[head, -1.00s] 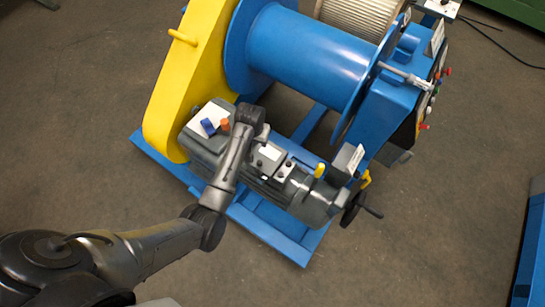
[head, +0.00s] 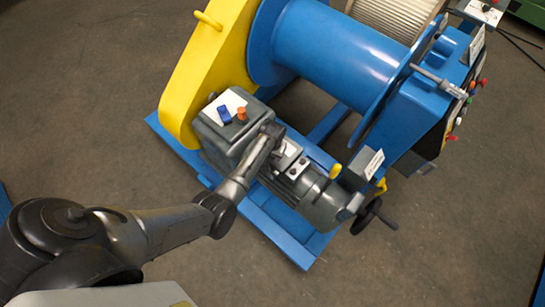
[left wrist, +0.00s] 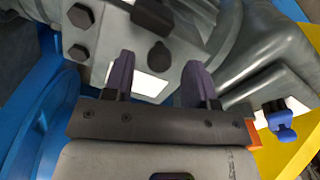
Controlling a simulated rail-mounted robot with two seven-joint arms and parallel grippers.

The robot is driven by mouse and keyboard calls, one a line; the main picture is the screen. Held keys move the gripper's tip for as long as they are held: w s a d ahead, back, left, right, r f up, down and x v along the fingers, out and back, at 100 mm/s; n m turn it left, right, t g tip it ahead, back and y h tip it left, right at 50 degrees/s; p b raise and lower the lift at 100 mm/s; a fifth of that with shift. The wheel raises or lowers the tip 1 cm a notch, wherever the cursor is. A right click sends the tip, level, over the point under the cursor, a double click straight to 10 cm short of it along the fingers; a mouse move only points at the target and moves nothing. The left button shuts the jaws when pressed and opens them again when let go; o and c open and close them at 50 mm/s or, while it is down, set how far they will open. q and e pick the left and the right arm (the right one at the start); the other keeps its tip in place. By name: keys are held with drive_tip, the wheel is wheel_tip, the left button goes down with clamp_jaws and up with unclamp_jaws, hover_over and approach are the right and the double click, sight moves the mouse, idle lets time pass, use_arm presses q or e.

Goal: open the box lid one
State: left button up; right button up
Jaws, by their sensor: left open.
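A grey box with a small lid and bolt heads (head: 292,161) sits on top of the grey motor (head: 310,198). I cannot make out clearly where its lid edge runs. My left gripper (head: 277,147) is at the gearbox side of this box, and its fingertips are mostly hidden in the head view. In the left wrist view the left gripper (left wrist: 160,85) is open, with its two dark fingers apart. A white label (left wrist: 152,84) shows between and beyond them, with a black knob (left wrist: 158,54) above it. Contact cannot be told. My right gripper is not in view.
A blue knob (head: 223,115) and an orange knob (head: 241,113) stand on the gearbox close to my left gripper. A yellow cover (head: 205,75), a blue drum (head: 330,50) and a black handwheel (head: 367,215) surround the motor. The floor in front is clear.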

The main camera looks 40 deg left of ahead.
use_arm(q)
drive_tip(key=shift+f, duration=0.85)
clamp_jaws()
